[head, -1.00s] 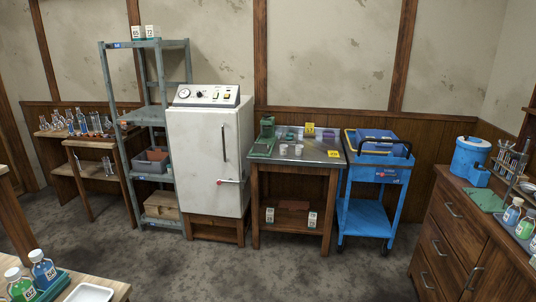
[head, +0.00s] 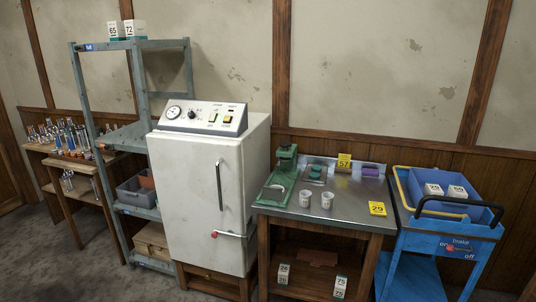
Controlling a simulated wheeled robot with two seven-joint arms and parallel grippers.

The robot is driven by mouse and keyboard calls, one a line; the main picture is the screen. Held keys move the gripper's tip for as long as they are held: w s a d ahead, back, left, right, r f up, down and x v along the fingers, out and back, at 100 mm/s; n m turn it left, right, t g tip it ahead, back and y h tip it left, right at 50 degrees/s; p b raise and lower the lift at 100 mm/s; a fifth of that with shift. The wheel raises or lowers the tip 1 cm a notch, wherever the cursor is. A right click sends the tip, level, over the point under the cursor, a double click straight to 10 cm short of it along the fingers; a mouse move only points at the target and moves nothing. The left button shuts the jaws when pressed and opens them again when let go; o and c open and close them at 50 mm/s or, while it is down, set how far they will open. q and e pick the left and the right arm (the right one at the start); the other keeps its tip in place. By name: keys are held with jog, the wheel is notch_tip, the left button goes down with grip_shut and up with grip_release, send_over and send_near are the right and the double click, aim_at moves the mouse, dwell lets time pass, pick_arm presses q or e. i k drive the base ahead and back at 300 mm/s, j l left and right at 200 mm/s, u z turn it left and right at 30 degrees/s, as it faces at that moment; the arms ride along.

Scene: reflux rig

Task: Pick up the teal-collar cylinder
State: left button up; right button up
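Several pieces of glassware (head: 62,135), some with blue or orange-red parts, stand crowded on the wooden bench (head: 45,149) at the far left. A few clear cylinders (head: 68,181) stand on its lower shelf. They are too small here to tell whether one has a teal collar. Neither of my grippers is in view.
A grey-green metal rack (head: 86,95) stands between the bench and a white cabinet (head: 190,185) with a control panel. Right of it are a steel-topped table (head: 335,212) with two white cups (head: 316,199) and a blue cart (head: 445,240). Grey floor (head: 60,240) is clear at lower left.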

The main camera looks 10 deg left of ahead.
aim_at(69, 142)
jog(key=i+j+u, duration=0.15)
jog(key=i+u, duration=1.15)
jog(key=i+l+u, duration=0.3)
jog(key=u, duration=0.15)
jog(key=i+j+u, duration=0.1)
jog(key=i+u, duration=0.35)
jog(key=i, duration=0.75)
jog(key=i+j+z, duration=0.1)
jog(key=i+z, duration=0.35)
jog(key=i+j+z, duration=0.3)
jog(key=i+z, duration=0.15)
jog(key=i, duration=0.1)
